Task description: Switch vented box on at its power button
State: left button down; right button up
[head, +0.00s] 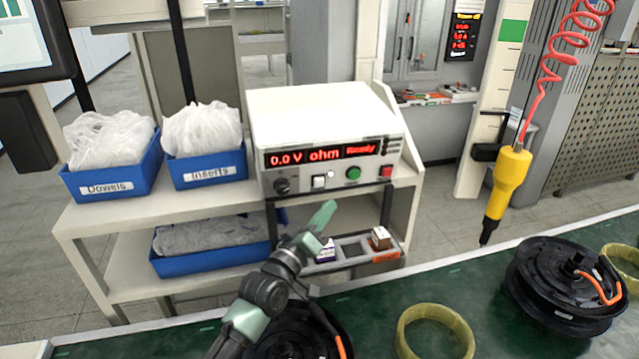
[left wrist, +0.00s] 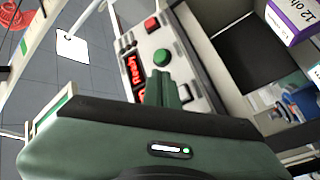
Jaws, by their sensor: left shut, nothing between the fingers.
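The white box (head: 325,115), which I take to be the vented box, stands on the upper shelf. Its lit red display reads "0.0 V ohm Ready". Below the display are a dark knob (head: 282,185), a white button (head: 319,181), a green button (head: 353,173) and a red button (head: 385,171). My left gripper (head: 327,209) is shut and empty, below and in front of the panel. In the left wrist view its fingers (left wrist: 160,82) point at the panel beside the green button (left wrist: 162,58) and hide part of it; the red button (left wrist: 152,25) shows beyond. My right gripper is out of view.
Blue bins labelled Dowels (head: 110,182) and Inserts (head: 207,170) stand left of the box. A tray (head: 350,248) with small boxes lies below it. A yellow tool (head: 508,183) hangs at right above the green bench (head: 380,305), which carries hub motors (head: 565,285).

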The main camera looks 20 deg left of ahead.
pick_arm(q)
jog(key=s+d+p, duration=0.3)
jog(key=s, duration=0.2)
jog(key=shift+s+d+f, duration=0.4)
jog(key=shift+f, duration=0.05)
